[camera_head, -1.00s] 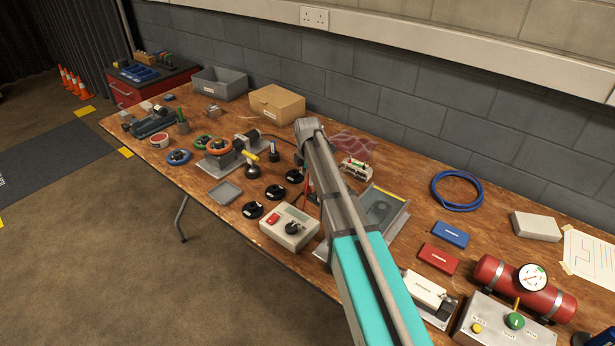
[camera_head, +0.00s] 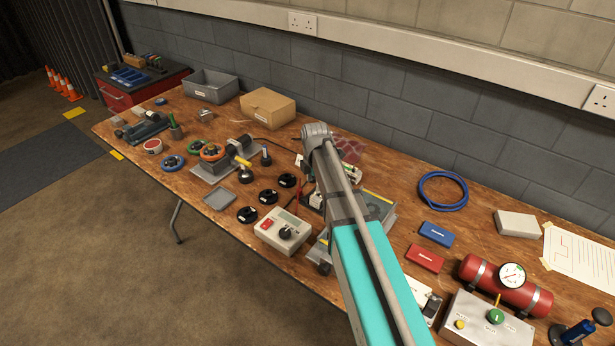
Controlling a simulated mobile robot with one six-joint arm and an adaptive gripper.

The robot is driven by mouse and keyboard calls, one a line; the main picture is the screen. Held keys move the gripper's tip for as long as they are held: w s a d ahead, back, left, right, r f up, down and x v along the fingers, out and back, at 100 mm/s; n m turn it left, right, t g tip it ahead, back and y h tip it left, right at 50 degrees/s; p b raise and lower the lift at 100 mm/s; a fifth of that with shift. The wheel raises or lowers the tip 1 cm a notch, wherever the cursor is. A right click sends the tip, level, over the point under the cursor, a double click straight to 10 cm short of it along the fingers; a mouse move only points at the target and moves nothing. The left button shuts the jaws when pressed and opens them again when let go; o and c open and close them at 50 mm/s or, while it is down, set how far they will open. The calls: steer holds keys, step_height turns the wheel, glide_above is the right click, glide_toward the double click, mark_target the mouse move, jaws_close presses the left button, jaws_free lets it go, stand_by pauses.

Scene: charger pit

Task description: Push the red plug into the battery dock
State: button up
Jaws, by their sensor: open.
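My arm crosses the middle of the view from the lower right, up to its elbow, and hides part of the bench. My gripper (camera_head: 317,199) shows only as a small dark part at the left edge of the arm, low over the bench; it is open and I see nothing held in it. A thin red lead (camera_head: 297,192) runs just left of it; I cannot make out the red plug at its end. A grey metal unit (camera_head: 378,206), partly behind the arm, may be the battery dock, but I cannot be sure.
The bench around the coil is partly clear.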

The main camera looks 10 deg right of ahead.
steer(key=s+d+r+p, duration=0.2)
steer(key=s+d, duration=0.1)
steer(key=s, duration=0.4)
steer(key=shift+s+r, duration=0.25)
steer(key=shift+r, duration=0.15)
